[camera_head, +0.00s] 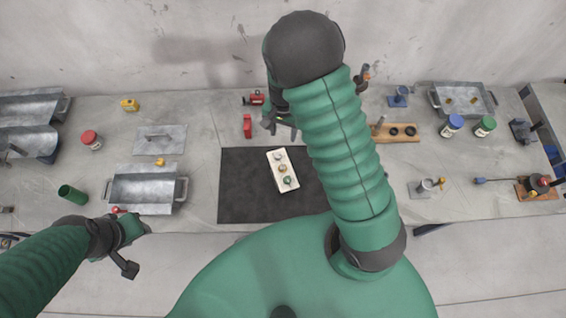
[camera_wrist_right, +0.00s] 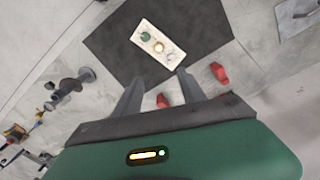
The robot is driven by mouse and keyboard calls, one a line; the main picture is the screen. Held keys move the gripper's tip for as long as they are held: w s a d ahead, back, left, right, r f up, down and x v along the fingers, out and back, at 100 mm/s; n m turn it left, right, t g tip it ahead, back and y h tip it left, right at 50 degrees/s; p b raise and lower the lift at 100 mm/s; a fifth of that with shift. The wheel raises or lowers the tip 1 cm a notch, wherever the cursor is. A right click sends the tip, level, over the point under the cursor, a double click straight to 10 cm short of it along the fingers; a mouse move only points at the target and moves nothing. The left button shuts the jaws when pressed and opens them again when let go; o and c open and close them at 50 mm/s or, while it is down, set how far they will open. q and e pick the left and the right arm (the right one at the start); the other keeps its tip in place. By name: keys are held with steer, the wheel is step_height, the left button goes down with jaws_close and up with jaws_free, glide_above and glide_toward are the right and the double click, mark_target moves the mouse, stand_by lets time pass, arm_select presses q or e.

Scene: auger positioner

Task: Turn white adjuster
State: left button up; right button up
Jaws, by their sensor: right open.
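A cream panel (camera_head: 273,164) lies on the black mat (camera_head: 245,190), with three small round adjusters in a row. The white adjuster (camera_head: 280,156) is at the panel's far end, a yellowish one (camera_head: 283,168) is in the middle and a green one (camera_head: 288,181) is at the near end. The wrist view also shows the panel (camera_wrist_right: 137,30). My right gripper (camera_wrist_right: 158,80) is open and empty, above and apart from the panel, beyond its far end. My left gripper (camera_head: 143,226) is low at left near the bench's front edge; its jaws are too small to judge.
Red objects (camera_head: 247,126) stand behind the mat. A metal tray (camera_head: 145,189) and a green cup (camera_head: 73,194) are at left. A wooden rack (camera_head: 397,138) and a small metal stand (camera_head: 424,187) are at right. The mat around the panel is clear.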

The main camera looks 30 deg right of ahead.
step_height(320, 180, up, 13)
steer(key=b, duration=0.3)
steer(key=shift+r, duration=0.15)
